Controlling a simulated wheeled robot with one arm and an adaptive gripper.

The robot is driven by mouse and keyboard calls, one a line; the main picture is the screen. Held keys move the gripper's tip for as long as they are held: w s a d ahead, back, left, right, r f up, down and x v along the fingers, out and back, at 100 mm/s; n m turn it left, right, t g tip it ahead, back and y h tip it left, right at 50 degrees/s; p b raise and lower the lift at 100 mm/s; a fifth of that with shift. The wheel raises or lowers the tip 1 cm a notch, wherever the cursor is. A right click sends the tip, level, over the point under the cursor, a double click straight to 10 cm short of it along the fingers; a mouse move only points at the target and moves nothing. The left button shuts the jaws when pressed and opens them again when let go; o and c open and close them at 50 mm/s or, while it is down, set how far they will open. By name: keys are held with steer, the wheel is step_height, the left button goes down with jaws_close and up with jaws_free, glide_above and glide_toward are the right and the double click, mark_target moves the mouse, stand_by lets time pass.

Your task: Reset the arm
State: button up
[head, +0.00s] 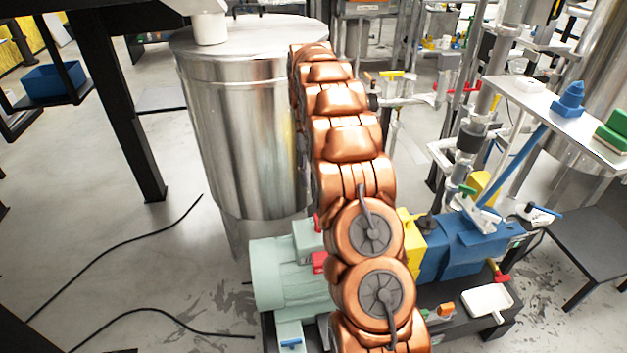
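My copper-coloured arm (349,141) rises from the bottom edge and reaches up and away over the pump skid, its far links in front of the steel tank. Its visible end is near the tank's upper right side. I cannot make out my gripper or its fingers in this view, nor whether it holds anything.
A steel tank (240,140) stands behind the arm on the left. Below are a pale green motor (283,275) and a blue pump (465,245). A white shelf (560,120) is at right. Black cables (120,255) cross the open floor at left.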

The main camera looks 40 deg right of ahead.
stand_by(0.5)
steer(key=s+a+r+n+h, duration=0.1)
steer(key=s+a+r, duration=0.3)
steer(key=s+a, duration=0.3)
steer(key=s+a+r+n, duration=0.1)
steer(key=s+a+r, duration=0.3)
steer(key=s+a, duration=0.25)
steer(key=s+a+f+n, duration=0.1)
steer(key=s+a, duration=0.2)
steer(key=s, duration=0.4)
steer(key=s+a+f+n+t, duration=0.1)
steer(key=s+a, duration=0.2)
steer(key=s, duration=0.5)
steer(key=s+a+f, duration=0.1)
steer(key=s+a, duration=0.2)
steer(key=s, duration=0.4)
step_height(320, 180, up, 20)
steer(key=t+p, duration=0.1)
steer(key=p, duration=1.7)
steer(key=shift+f+h, duration=0.25)
steer(key=shift+h, duration=0.15)
